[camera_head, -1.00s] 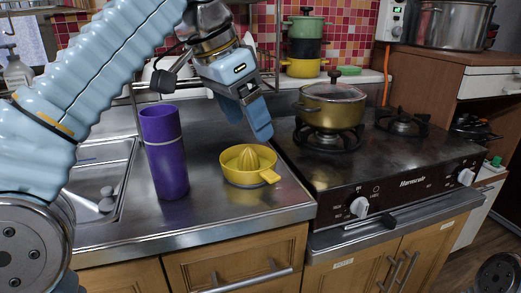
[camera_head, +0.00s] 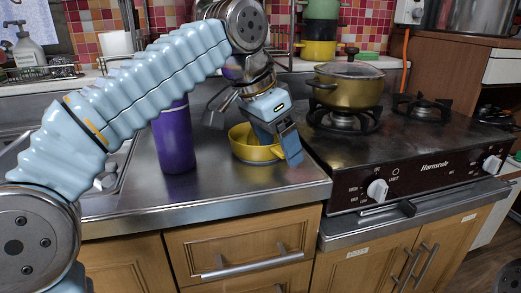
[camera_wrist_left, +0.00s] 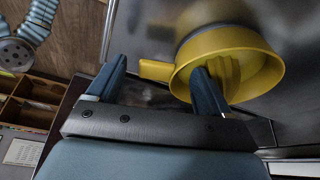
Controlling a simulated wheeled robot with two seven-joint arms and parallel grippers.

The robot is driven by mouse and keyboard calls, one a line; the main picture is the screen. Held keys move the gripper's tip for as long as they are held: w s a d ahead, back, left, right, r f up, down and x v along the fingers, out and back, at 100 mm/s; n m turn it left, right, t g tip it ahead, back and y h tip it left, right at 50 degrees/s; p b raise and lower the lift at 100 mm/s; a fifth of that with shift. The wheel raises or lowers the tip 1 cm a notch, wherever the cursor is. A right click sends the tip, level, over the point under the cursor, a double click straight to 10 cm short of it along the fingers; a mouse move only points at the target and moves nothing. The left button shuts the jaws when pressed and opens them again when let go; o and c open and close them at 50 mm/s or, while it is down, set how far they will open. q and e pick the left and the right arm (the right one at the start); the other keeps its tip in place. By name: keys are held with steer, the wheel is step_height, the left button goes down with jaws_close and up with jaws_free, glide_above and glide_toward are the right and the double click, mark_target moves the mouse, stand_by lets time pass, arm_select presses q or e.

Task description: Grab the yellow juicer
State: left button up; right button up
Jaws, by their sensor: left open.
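The yellow juicer (camera_head: 252,150) sits on the steel counter near its front right, partly hidden behind my left gripper in the head view. My left gripper (camera_head: 279,146) is open and low at the juicer's right side. In the left wrist view, the juicer (camera_wrist_left: 262,72) shows its round bowl, ribbed cone and short handle. There the open left gripper (camera_wrist_left: 158,86) has one finger overlapping the bowl and cone, and the other left of the handle's end. The handle shows in the gap between the fingers. I cannot tell whether either finger touches it. My right gripper is not in view.
A tall purple bottle (camera_head: 174,140) stands left of the juicer, behind my left forearm. The stove (camera_head: 400,160) with a lidded olive pot (camera_head: 348,92) is to the right. A sink lies at the left. The counter's front edge (camera_head: 220,213) is close.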

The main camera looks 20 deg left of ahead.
arm_select(q)
steer(key=shift+f, duration=0.1)
steer(key=c, duration=1.5)
